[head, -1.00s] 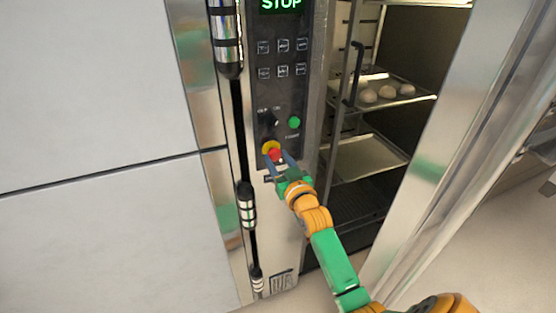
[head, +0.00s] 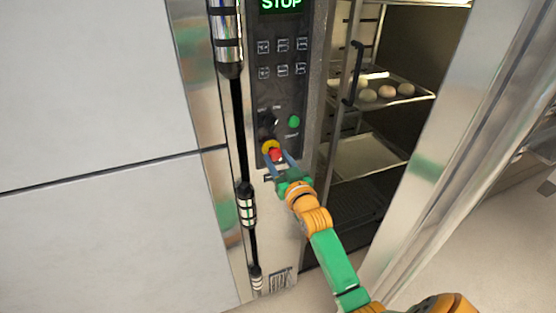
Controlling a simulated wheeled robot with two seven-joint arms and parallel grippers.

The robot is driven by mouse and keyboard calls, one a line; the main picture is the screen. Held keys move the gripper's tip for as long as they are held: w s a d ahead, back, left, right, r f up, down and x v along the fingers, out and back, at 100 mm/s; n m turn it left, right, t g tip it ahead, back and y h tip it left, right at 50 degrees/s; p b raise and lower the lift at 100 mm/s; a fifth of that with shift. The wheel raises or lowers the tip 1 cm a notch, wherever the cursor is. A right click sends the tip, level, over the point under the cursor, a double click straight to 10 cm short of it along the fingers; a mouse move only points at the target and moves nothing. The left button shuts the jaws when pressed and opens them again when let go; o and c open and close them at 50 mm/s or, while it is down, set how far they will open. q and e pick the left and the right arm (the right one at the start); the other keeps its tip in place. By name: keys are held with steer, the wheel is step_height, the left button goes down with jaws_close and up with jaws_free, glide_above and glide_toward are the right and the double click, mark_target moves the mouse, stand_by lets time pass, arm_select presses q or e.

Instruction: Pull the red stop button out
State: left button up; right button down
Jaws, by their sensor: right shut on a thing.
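The red stop button (head: 276,155) sits on a yellow collar (head: 268,147) low on the dark control panel (head: 264,95). My right gripper (head: 278,160) reaches up to it from the lower right, with its blue fingers on either side of the red cap, shut on it. The fingers cover part of the button, and I cannot tell how far the cap stands out from the collar. The display (head: 281,4) above reads STOP in green. My left gripper is not in view.
A green button (head: 293,122) and a black rotary switch (head: 268,118) are just above the stop button. To the right, the open oven chamber holds a tray (head: 413,98) with dough balls and a lower tray (head: 366,158). A steel door (head: 440,150) stands at the right.

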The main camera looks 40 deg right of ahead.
steer(key=shift+s+a, duration=0.15)
steer(key=shift+s, duration=0.55)
steer(key=shift+w+f, duration=0.1)
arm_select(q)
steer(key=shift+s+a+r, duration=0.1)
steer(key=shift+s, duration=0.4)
arm_select(e)
steer(key=shift+c, duration=1.6)
jaws_free()
arm_select(q)
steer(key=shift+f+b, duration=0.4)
steer(key=shift+b, duration=0.05)
arm_select(e)
steer(key=v, duration=0.7)
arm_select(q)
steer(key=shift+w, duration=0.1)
